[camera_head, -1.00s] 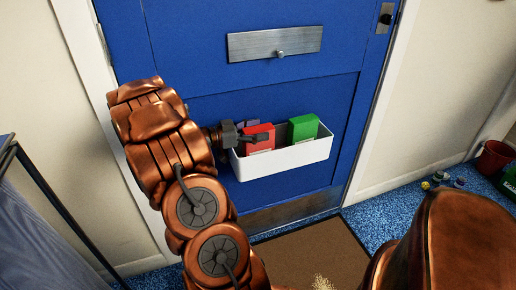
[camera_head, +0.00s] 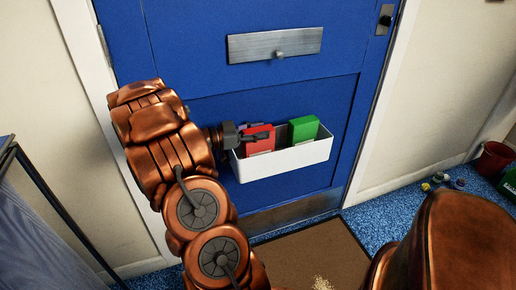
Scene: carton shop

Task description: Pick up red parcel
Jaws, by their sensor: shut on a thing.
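The red parcel (camera_head: 260,145) stands in the left part of a white open bin (camera_head: 290,162) fixed low on the blue door. My gripper (camera_head: 257,137) reaches in from the left and is shut on the red parcel at its upper part. The parcel's lower part is hidden behind the bin's front wall. A green parcel (camera_head: 303,130) stands in the bin to its right, apart from it. A purple thing (camera_head: 250,126) shows partly behind the red parcel and my gripper.
The blue door (camera_head: 200,50) has a metal plate with a knob (camera_head: 277,44) above the bin. A brown mat (camera_head: 312,252) lies below. A red bucket (camera_head: 494,158) and small coloured items (camera_head: 440,179) stand at the right. A dark rail (camera_head: 45,190) stands at the left.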

